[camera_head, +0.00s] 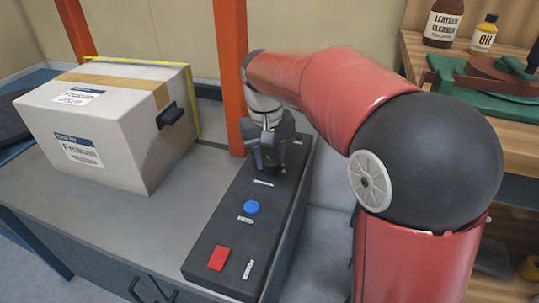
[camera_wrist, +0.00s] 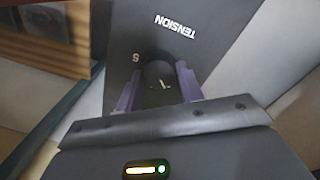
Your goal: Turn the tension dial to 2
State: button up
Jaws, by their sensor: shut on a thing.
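The dark control panel (camera_head: 222,238) lies along the right side of the grey counter. My gripper (camera_head: 268,163) reaches down over its far end. In the wrist view my gripper (camera_wrist: 160,88) is shut on the round black tension dial (camera_wrist: 158,72), one purple finger on each side. A small light mark shows on the dial's face. The white word TENSION (camera_wrist: 175,26) is printed on the panel beyond the dial. A white digit (camera_wrist: 136,57), perhaps a 5, sits left of the dial. Other digits are hidden or out of view.
The panel also has a blue button (camera_head: 251,207) and a red square button (camera_head: 218,258). A white taped box (camera_head: 95,125) stands left on the counter (camera_head: 160,215). An orange post (camera_head: 231,70) rises behind the panel. A wooden shelf with bottles (camera_head: 443,23) is at right.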

aim_at(268, 161)
jog(key=o, duration=1)
jog(key=r, duration=0.4)
jog(key=r+p, duration=0.1)
jog(key=r, duration=0.2)
jog(key=shift+a+r, duration=0.2)
jog(key=shift+r, duration=0.2)
